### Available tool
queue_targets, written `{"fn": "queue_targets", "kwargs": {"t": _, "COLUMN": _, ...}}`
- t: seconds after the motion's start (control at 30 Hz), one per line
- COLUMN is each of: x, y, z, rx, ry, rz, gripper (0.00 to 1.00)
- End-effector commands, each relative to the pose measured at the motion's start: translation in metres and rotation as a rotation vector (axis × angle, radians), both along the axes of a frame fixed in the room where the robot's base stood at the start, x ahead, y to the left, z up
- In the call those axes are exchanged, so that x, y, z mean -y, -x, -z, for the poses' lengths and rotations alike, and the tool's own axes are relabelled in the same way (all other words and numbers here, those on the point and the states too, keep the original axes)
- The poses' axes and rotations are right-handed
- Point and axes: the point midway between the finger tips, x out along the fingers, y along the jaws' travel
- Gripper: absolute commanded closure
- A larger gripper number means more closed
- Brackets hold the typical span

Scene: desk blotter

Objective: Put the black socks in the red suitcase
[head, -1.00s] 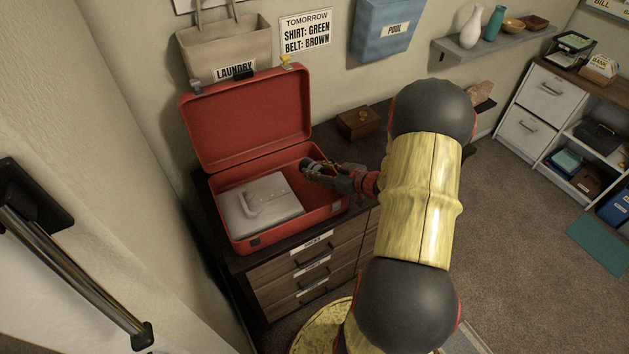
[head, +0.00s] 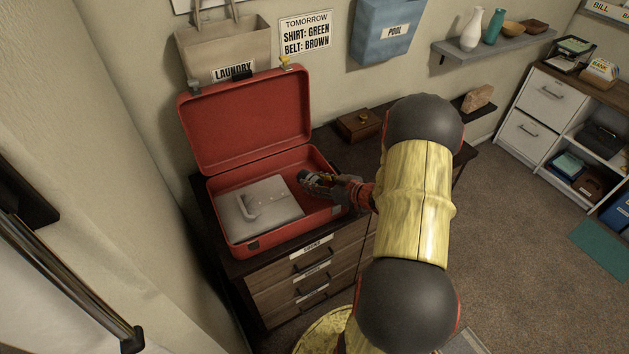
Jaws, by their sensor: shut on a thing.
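The red suitcase (head: 328,158) stands open on the dark dresser, its lid (head: 245,120) leaning back toward the wall. A folded grey-white garment (head: 270,215) lies in its left and front part. My gripper (head: 309,180) is over the right part of the suitcase, reaching in from the right. It is shut on a small dark bundle that I take to be the black socks (head: 305,177). The bundle is partly hidden by the fingers and small in view. I cannot tell whether it touches the suitcase floor.
A small wooden box (head: 358,125) stands on the dresser top (head: 325,138), right of the suitcase. A laundry bag (head: 225,48) and a blue pool bag (head: 384,30) hang on the wall. The upright lid blocks the back; red lining is bare around the gripper.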

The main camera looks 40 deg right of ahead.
Motion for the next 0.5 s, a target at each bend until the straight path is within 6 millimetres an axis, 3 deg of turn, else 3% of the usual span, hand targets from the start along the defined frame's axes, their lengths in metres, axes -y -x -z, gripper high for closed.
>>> {"fn": "queue_targets", "kwargs": {"t": 0.27, "x": -0.0002, "y": 0.0005, "z": 0.0065, "rx": -0.002, "ry": 0.000, "rz": 0.000, "gripper": 0.87}}
{"fn": "queue_targets", "kwargs": {"t": 0.3, "x": -0.0005, "y": 0.0007, "z": 0.0070, "rx": -0.003, "ry": -0.001, "rz": 0.000, "gripper": 0.60}}
{"fn": "queue_targets", "kwargs": {"t": 0.5, "x": -0.0012, "y": 0.0013, "z": 0.0088, "rx": -0.005, "ry": -0.003, "rz": 0.000, "gripper": 0.48}}
